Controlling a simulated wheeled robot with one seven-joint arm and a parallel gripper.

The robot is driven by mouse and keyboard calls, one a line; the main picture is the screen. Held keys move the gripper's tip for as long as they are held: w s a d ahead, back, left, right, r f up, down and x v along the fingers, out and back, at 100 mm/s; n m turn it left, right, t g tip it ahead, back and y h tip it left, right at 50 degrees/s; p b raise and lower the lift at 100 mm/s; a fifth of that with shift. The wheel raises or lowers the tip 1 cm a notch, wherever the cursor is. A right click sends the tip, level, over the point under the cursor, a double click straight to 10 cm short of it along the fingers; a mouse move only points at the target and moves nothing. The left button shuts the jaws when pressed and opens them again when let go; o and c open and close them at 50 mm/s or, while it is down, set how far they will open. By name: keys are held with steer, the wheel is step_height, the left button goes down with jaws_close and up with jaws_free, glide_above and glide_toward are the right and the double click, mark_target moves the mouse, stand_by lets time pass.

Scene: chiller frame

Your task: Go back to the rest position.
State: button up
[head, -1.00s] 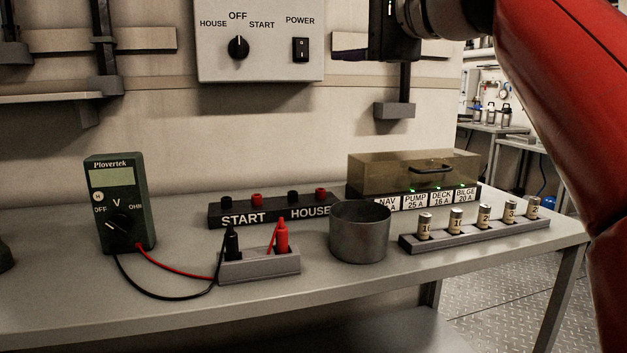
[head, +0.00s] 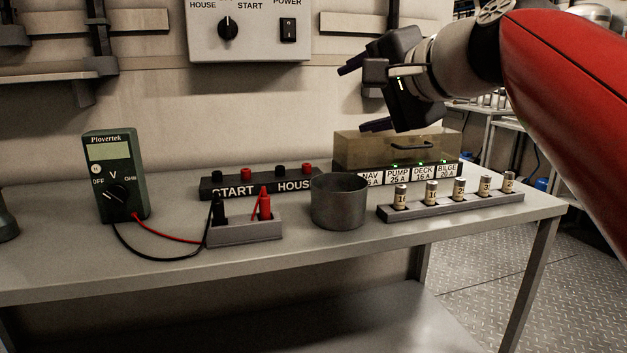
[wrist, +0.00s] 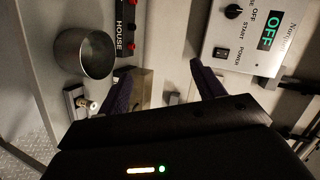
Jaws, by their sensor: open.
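My gripper (head: 362,98) is in the upper right of the head view, raised above the bench and over the fuse box (head: 400,147) with its tinted cover and handle. Its two dark fingers are spread wide, and nothing is between them. In the wrist view my gripper (wrist: 160,92) also shows open and empty, with bench and wall behind it. The cover is down over the fuse box, and several green lights show along its labelled front.
The bench (head: 300,265) holds a multimeter (head: 113,175), a probe holder (head: 245,230), a START/HOUSE terminal block (head: 258,185), a metal cup (head: 339,203) and a rack (head: 450,207) of several fuses. A switch panel (head: 250,30) hangs on the wall.

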steer(key=s+d+f+n+g+h, duration=0.2)
steer(key=s+f, duration=0.4)
steer(key=f, duration=0.6)
steer(key=s+d+f+n+g+h, duration=0.2)
steer(key=s+f, duration=0.4)
steer(key=f, duration=0.7)
steer(key=s+d+f+n+g+h, duration=0.2)
steer(key=s+f, duration=0.5)
steer(key=f, duration=0.6)
steer(key=d+n+h, duration=0.1)
steer(key=d+n, duration=0.1)
steer(key=shift+d+f+n+g, duration=0.2)
steer(key=shift+n+g, duration=0.1)
steer(key=shift+g, duration=0.1)
steer(key=shift+s, duration=0.1)
